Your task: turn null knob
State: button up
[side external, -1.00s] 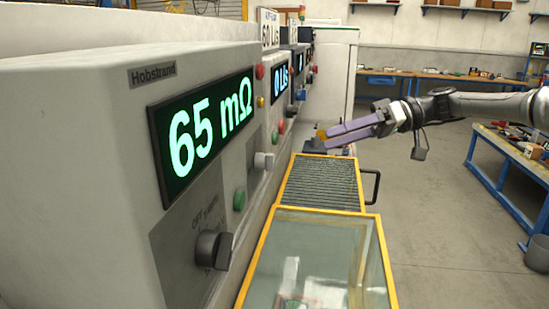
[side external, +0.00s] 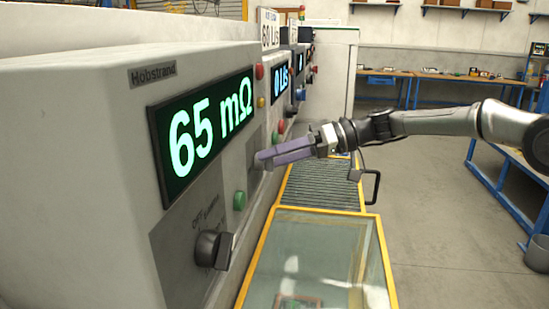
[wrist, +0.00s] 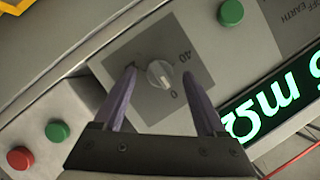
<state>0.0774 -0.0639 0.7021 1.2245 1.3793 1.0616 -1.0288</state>
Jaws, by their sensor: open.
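The small pale knob (wrist: 161,74) sits on a grey plate marked 0 and 40 in the wrist view, its pointer ridge running roughly up and down. My gripper (wrist: 159,76) is open, with one purple finger on each side of the knob and a gap showing on both sides. In the side view my gripper (side external: 262,158) reaches the panel from the right, its fingertips at the knob's place. The fingers hide the knob there, so how deep they reach around it is unclear.
The Hobstrand housing (side external: 80,130) carries a lit display (side external: 200,135) reading 65 mΩ. A green button (side external: 239,200) and a larger dark knob (side external: 213,250) are nearer the camera. A yellow-framed glass case (side external: 310,255) and a ribbed conveyor (side external: 318,188) lie below my arm.

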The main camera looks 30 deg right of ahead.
jog(key=shift+w+a, duration=0.1)
jog(key=shift+a, duration=0.05)
grip_shut()
dwell(0.4)
jog(key=shift+m, duration=0.3)
jog(key=m, duration=0.1)
jog(key=m+y, duration=0.2)
jog(key=shift+w+f+m+g, duration=0.1)
jog(key=shift+f+m+g, duration=0.2)
jog(key=shift+g, duration=0.1)
jog(key=m+y, duration=0.1)
jog(key=m, duration=0.1)
jog(key=m+y, duration=0.1)
jog(key=m, duration=0.1)
jog(key=shift+d+f+m+t, duration=0.1)
jog(key=shift+d+m+t, duration=0.1)
jog(key=shift+m+t, duration=0.1)
